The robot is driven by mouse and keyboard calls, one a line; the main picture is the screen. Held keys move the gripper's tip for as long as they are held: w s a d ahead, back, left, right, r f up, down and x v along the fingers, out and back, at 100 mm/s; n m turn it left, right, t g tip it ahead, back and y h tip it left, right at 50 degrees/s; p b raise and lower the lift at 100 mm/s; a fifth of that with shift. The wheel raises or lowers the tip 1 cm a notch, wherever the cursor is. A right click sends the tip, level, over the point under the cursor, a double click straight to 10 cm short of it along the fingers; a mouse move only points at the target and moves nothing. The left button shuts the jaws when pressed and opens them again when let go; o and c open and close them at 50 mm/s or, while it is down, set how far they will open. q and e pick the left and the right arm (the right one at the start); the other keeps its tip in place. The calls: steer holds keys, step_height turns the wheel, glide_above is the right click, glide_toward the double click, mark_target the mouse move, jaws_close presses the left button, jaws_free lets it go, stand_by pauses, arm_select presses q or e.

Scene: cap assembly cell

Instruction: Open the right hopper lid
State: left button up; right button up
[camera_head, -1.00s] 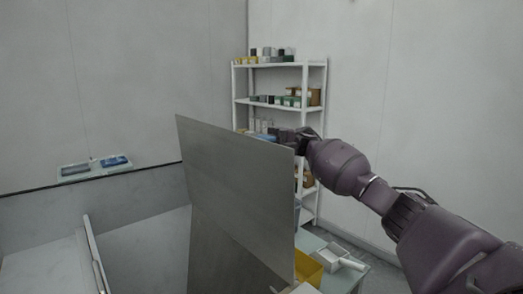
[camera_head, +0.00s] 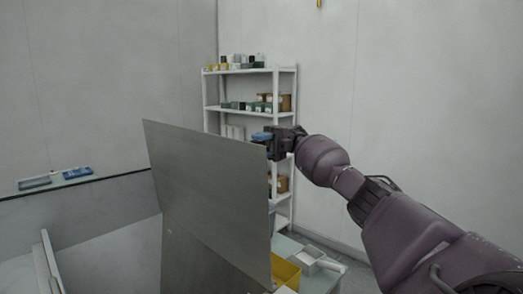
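The right hopper lid (camera_head: 205,170) is a large flat grey metal panel. It stands raised, steeply tilted, in the middle of the view. A grey hopper surface (camera_head: 105,255) shows to its left. My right arm comes in from the right. Its dark gripper (camera_head: 270,143) is at the lid's upper right corner, close to the edge. I cannot tell whether it touches the lid. Its fingers are small and partly hidden, so their opening is unclear. My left gripper is out of view.
A white shelf rack (camera_head: 237,111) with small boxes stands behind the lid. A yellow bin (camera_head: 286,273) and a white tray (camera_head: 309,259) sit at the lower right. Two blue and grey items (camera_head: 76,173) lie on a ledge at the left.

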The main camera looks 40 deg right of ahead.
steer(key=shift+d+f, duration=0.1)
steer(key=shift+d, duration=0.65)
